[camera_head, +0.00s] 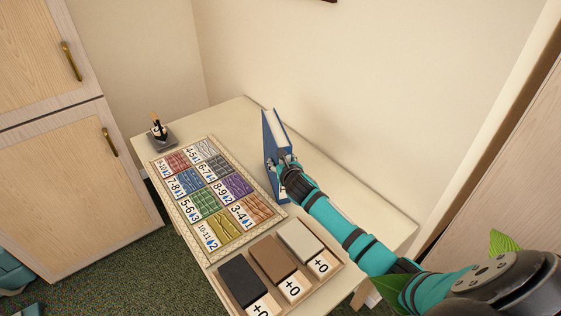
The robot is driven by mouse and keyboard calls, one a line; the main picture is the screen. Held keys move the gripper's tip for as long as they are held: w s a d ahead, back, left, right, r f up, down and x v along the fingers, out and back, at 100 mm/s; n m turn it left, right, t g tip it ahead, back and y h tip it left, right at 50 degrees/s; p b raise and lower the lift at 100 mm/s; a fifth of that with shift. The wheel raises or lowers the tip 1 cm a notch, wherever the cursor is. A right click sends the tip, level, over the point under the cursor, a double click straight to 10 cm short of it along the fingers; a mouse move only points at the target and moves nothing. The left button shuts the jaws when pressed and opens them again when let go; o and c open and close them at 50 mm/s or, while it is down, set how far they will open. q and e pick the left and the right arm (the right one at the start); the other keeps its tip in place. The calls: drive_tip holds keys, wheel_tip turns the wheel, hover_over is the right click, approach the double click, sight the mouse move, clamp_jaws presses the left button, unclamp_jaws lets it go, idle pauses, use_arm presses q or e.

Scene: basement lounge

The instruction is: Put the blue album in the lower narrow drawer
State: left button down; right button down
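The blue album (270,134) stands upright, with its pale page edges facing up and right, above the back part of the cream tabletop (236,112). My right gripper (282,161) is at the album's near side, with its fingers around the album and seemingly closed on it. I cannot tell whether the album's bottom edge touches the table. My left gripper is not in view. No narrow drawer can be made out in this view.
A patterned board (208,205) with coloured tiles lies on the table. A tray with black (243,281), brown (272,258) and white (300,241) blocks is at the front. A small dark figurine (158,130) stands at the back left. A wooden cabinet (75,190) stands left; walls close off the back.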

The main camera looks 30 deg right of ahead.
drive_tip(key=c, duration=1.1)
unclamp_jaws()
drive_tip(key=shift+f, duration=0.1)
drive_tip(key=o, duration=0.4)
